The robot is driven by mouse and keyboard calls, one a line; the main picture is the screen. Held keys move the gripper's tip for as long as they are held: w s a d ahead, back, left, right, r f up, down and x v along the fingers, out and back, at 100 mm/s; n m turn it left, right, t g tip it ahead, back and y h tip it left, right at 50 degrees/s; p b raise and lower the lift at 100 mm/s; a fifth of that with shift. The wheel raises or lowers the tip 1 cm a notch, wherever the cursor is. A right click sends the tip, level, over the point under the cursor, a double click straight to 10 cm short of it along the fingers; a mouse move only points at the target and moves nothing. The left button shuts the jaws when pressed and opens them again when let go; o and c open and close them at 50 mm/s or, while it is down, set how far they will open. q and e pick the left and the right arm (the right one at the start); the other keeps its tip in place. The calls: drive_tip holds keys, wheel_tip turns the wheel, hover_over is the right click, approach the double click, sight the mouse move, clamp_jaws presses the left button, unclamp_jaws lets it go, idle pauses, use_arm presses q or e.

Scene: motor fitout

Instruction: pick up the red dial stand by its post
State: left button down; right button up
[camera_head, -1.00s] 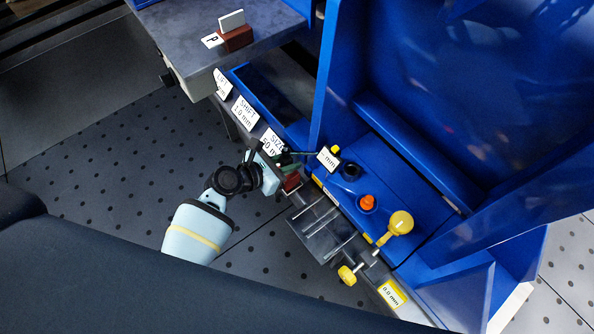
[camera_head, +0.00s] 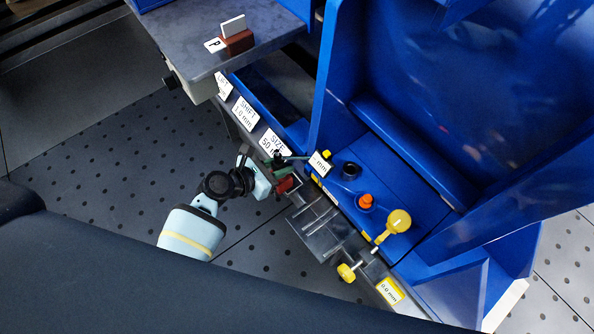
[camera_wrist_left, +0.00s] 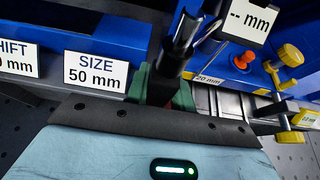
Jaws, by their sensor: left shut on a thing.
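The red dial stand (camera_head: 284,185) is at the near edge of the blue machine, by the SIZE 50 mm label. It has a dark post (camera_wrist_left: 178,50), and a thin arm runs right to a white "-- mm" plate (camera_head: 320,163). My left gripper (camera_head: 279,171) has green fingers and is shut on the post. In the left wrist view the fingers (camera_wrist_left: 160,92) flank the post's lower part, with a bit of red base showing between them. The rest of the base is hidden by the gripper. I cannot tell whether the base touches the surface below. My right gripper is not in view.
A grey slotted plate (camera_head: 318,228) lies right of the stand. A grey table (camera_head: 190,58) with a red-brown block (camera_head: 237,42) is at upper left. Open floor lies left.

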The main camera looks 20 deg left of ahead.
use_arm(q)
drive_tip(key=shift+s+a+r, duration=0.2)
drive_tip(key=shift+s+a, duration=0.15)
drive_tip(key=shift+s+a+p, duration=0.45)
drive_tip(key=shift+s+a, duration=0.1)
drive_tip(key=shift+s, duration=0.15)
drive_tip(key=shift+s+a, duration=0.45)
drive_tip(key=shift+s, duration=0.1)
drive_tip(key=shift+s+a+p, duration=0.3)
drive_tip(key=shift+s+a, duration=0.05)
drive_tip(key=shift+s, duration=0.15)
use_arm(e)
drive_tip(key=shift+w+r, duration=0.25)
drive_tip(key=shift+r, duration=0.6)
use_arm(q)
drive_tip(key=shift+r, duration=0.1)
drive_tip(key=s+a+r+p, duration=0.1)
drive_tip(key=r+p, duration=0.1)
drive_tip(key=s+a+r+p, duration=0.1)
drive_tip(key=s+p, duration=0.1)
drive_tip(key=shift+a+r+p, duration=0.2)
drive_tip(key=shift+r+p, duration=0.15)
drive_tip(key=shift+r, duration=0.05)
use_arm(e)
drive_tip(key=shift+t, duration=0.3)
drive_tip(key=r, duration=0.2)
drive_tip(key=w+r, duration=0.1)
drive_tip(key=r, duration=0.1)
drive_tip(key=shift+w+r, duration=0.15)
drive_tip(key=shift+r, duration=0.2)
